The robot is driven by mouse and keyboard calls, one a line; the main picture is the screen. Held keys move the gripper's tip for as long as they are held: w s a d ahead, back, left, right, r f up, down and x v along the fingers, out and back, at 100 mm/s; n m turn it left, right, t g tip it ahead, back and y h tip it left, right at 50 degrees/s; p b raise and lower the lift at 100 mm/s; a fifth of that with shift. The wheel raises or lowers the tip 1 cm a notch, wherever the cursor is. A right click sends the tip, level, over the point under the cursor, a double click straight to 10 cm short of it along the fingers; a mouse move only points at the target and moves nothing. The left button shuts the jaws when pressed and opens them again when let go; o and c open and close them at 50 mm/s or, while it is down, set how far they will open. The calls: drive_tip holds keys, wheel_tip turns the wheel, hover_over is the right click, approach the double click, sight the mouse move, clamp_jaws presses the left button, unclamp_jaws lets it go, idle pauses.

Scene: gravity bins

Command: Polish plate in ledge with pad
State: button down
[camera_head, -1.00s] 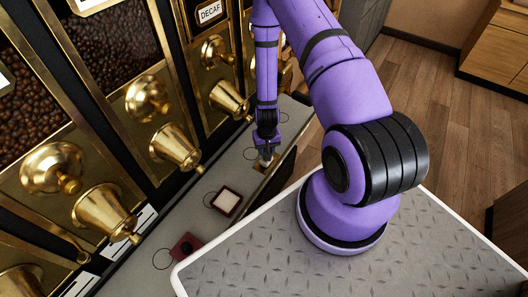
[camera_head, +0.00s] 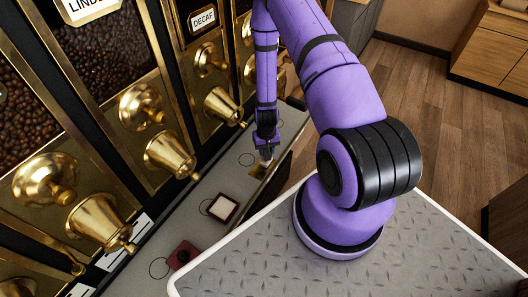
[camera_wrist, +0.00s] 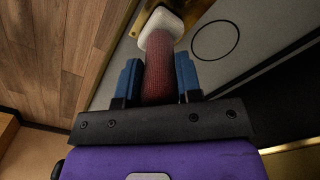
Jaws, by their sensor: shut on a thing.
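My gripper (camera_head: 265,150) is low over the grey ledge, at its far end. In the wrist view, my gripper (camera_wrist: 160,82) has its blue fingers shut on the dark red, textured handle of the pad. The pad (camera_wrist: 160,30) has a white, rounded head at the handle's far end. A brass plate (camera_wrist: 203,17) in the ledge shows behind the white head. In the head view, the brass plate (camera_head: 257,172) lies just under my gripper and is partly covered. The white head is at or just above the plate; I cannot tell if they touch.
A dark red square box with a pale top (camera_head: 222,207) and a dark red block (camera_head: 182,255) stand on the ledge (camera_head: 205,235). Brass bin spouts (camera_head: 170,155) jut out over its left side. Thin dark rings mark the ledge. Wooden floor lies to the right.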

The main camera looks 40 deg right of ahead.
drive_tip(key=shift+w+d, duration=0.25)
drive_tip(key=shift+d, duration=0.45)
drive_tip(key=shift+a, duration=0.15)
drive_tip(key=shift+s+a+f, duration=0.1)
drive_tip(key=shift+s+a, duration=0.2)
drive_tip(key=shift+a, duration=0.35)
drive_tip(key=shift+s+a, duration=0.25)
drive_tip(key=shift+a, duration=0.35)
drive_tip(key=shift+d, duration=0.25)
drive_tip(key=shift+w, duration=0.1)
